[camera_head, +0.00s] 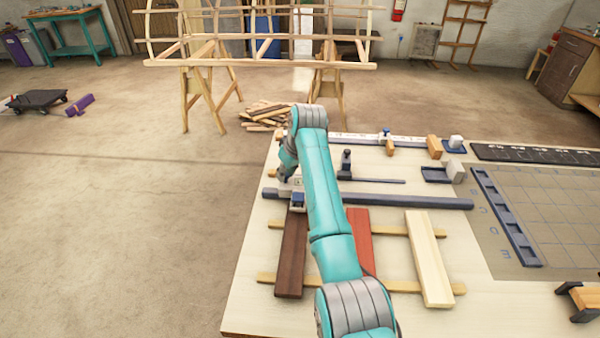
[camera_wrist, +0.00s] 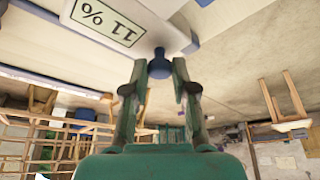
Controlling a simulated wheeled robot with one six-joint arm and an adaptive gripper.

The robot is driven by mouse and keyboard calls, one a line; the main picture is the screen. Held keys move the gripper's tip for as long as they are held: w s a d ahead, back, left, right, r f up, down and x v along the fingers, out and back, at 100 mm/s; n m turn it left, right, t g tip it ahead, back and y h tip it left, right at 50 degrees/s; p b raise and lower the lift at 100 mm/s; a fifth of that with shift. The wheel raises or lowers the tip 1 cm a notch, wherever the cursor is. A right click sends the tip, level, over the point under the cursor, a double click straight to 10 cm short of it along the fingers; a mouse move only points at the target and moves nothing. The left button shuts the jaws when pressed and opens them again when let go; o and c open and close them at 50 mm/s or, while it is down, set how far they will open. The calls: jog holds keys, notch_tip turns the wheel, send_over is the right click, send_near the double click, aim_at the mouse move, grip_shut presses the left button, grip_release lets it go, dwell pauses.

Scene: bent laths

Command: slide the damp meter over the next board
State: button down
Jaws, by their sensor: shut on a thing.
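The damp meter is a pale box with a display reading "11 %", upside down in the wrist view (camera_wrist: 92,20). A blue knob (camera_wrist: 160,66) stands out from it. My gripper (camera_wrist: 160,72) is shut on this knob, a finger on each side. In the head view the meter (camera_head: 298,199) shows at the far end of a dark brown board (camera_head: 291,260), beside my arm. A red-brown board (camera_head: 360,245) lies to its right, partly hidden by my arm. A pale board (camera_head: 429,258) lies farther right. My gripper is mostly hidden in the head view.
The boards rest across two pale strips (camera_head: 389,230). A long blue-grey bar (camera_head: 410,202) runs behind the boards. Small tools, blocks and a gridded mat (camera_head: 545,205) lie at the back and right of the table (camera_head: 250,290). A wooden frame (camera_head: 262,62) stands on trestles behind.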

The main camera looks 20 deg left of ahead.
jog(key=shift+a, duration=0.15)
jog(key=c, duration=0.9)
grip_release()
jog(key=shift+c, duration=0.2)
jog(key=v, duration=1.2)
jog(key=shift+s, duration=0.15)
